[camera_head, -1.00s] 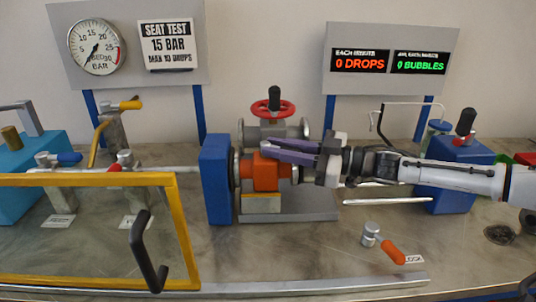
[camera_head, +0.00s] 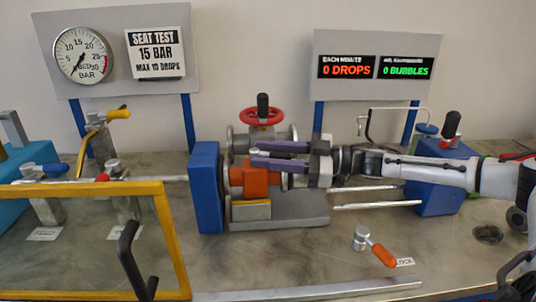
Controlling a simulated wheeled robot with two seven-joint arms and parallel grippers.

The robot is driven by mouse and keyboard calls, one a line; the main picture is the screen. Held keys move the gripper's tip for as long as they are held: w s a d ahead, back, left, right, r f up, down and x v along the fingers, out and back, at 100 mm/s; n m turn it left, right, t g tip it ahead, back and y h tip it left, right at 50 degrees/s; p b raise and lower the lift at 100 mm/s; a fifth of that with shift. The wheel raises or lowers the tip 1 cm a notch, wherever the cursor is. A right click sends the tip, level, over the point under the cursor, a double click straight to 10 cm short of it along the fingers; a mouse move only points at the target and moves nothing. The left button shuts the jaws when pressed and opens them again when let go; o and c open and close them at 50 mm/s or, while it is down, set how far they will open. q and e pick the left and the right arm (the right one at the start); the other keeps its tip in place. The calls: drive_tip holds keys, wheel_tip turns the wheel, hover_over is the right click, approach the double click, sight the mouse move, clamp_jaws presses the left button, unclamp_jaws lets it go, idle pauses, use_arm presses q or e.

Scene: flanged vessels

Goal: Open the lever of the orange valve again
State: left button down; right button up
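The orange valve (camera_head: 262,180) sits in the middle of the bench, right of a blue block (camera_head: 205,188). My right gripper (camera_head: 253,155) reaches in from the right, its two purple fingers pointing left over the top of the valve. The fingers are apart, with a gap between them. A small grey part shows at the gap, but I cannot tell whether it is the valve's lever or how the lever is turned. The fingers and gripper body hide part of the valve's top and right side. My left gripper is not in view.
A red handwheel (camera_head: 262,117) stands behind the valve. A small orange-handled lever (camera_head: 378,250) lies at the front right. A yellow-framed clear panel (camera_head: 176,240) with a black handle stands at the left. The display (camera_head: 376,67) reads 0 drops and 0 bubbles.

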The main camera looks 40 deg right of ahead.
drive_tip(key=shift+s, duration=0.1)
drive_tip(key=p+v, duration=0.1)
drive_tip(key=v, duration=0.9)
drive_tip(key=shift+d, duration=0.1)
drive_tip(key=shift+s+f, duration=0.1)
